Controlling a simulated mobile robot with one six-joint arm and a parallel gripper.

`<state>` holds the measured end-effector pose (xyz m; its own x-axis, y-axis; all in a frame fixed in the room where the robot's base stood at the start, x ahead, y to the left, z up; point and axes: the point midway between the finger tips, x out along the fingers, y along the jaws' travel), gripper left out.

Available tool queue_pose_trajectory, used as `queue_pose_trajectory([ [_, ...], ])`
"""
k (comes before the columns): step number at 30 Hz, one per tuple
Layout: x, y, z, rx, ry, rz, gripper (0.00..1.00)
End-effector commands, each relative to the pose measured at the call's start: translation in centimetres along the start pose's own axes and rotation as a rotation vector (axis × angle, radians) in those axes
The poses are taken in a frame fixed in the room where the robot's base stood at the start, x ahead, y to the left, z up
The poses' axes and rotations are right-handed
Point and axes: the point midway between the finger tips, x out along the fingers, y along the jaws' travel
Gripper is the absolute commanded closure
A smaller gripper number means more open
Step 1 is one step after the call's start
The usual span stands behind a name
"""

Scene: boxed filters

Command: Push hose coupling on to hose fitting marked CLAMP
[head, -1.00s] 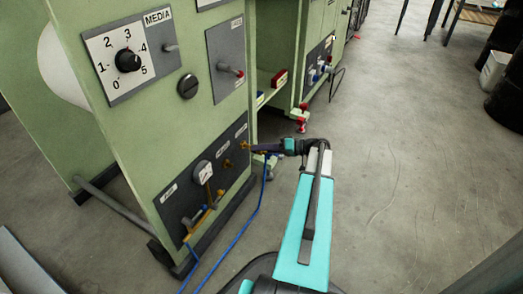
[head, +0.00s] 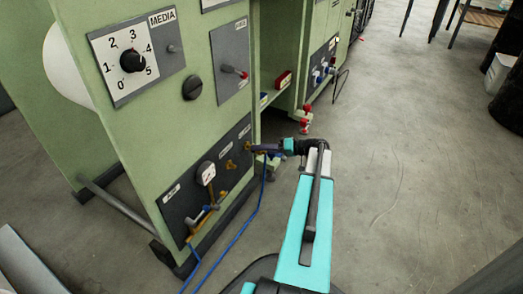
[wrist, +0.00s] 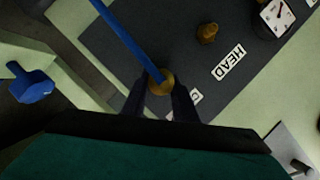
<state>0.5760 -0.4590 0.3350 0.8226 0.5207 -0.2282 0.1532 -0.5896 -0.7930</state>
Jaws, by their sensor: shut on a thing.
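The brass hose coupling (wrist: 160,82) with its blue hose (wrist: 127,41) shows between my gripper's fingertips (wrist: 160,95) in the wrist view. My gripper is shut on it. In the head view my gripper (head: 262,148) is at the right edge of the dark lower panel (head: 215,183), and the blue hose (head: 256,200) hangs down from it. The fitting behind the coupling is hidden; I cannot tell whether the two touch. A label (wrist: 193,97) beside the right finger is mostly covered, with perhaps a C showing. A brass fitting (wrist: 207,33) next to the HEAD label (wrist: 228,62) is bare.
A blue-handled valve (wrist: 31,83) is left of my fingers in the wrist view. Red knobs (head: 304,124) stand low behind my gripper.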

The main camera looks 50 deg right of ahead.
Motion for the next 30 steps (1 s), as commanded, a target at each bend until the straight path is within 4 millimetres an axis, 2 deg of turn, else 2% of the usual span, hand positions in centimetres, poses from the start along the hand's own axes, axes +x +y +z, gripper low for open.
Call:
queue_pose_trajectory([
  [30, 1.5, 0.0, -0.7, 0.0, 0.001, 0.0, 0.99],
])
